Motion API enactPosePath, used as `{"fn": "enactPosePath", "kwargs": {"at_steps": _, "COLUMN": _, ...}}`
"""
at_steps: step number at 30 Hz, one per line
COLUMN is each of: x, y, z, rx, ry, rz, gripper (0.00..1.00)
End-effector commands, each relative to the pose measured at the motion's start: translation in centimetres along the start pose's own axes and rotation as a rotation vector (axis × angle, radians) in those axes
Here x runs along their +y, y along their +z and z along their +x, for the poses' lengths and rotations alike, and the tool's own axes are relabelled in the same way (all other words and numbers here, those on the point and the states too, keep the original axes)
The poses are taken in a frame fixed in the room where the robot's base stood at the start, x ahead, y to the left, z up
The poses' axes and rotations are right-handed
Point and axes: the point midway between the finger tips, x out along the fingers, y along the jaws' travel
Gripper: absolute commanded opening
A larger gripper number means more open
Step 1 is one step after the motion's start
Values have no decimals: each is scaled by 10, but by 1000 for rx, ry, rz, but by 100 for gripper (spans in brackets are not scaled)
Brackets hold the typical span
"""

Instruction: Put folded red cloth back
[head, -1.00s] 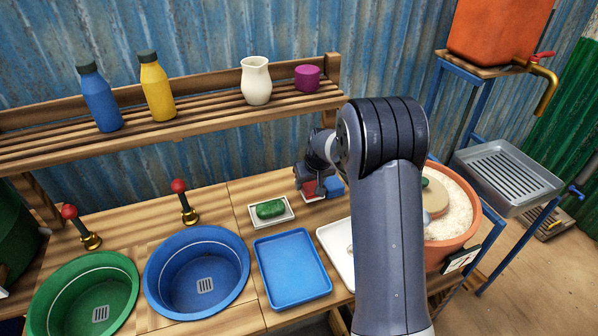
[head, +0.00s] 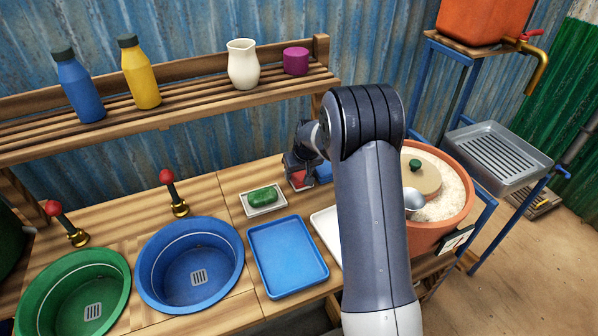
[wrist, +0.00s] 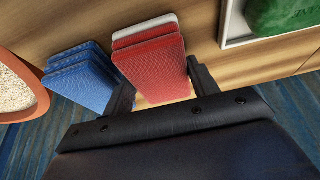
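The folded red cloth (wrist: 155,68) lies in a small stack, with another red layer and a white layer (wrist: 146,24) showing at its far end. My gripper (wrist: 160,88) has its fingers wide apart, one on each side of the cloth's near end. The right finger looks close to the cloth's edge, and the left seems slightly apart; contact is hard to tell. In the head view, my gripper (head: 300,164) is low over the red cloth (head: 298,179), which is partly hidden by it.
A blue cloth stack (wrist: 84,77) lies just left of the red one in the wrist view. Green soap sits in a white dish (head: 284,204). A blue tray (head: 318,270), blue basin (head: 158,285) and clay pot (head: 468,178) stand around. The shelf (head: 190,120) is behind.

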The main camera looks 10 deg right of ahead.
Motion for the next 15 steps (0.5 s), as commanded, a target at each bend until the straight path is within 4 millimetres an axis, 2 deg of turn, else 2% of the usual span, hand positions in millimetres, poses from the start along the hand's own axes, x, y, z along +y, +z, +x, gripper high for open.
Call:
{"fn": "enactPosePath", "kwargs": {"at_steps": 3, "x": 0, "y": 0, "z": 0, "rx": 0, "ry": 0, "rz": 0, "gripper": 65}}
{"fn": "enactPosePath", "kwargs": {"at_steps": 11, "x": 0, "y": 0, "z": -1, "rx": 0, "ry": 0, "rz": 0, "gripper": 65}}
{"fn": "enactPosePath", "kwargs": {"at_steps": 15, "x": 0, "y": -2, "z": -9, "rx": 2, "ry": 0, "rz": 0, "gripper": 65}}
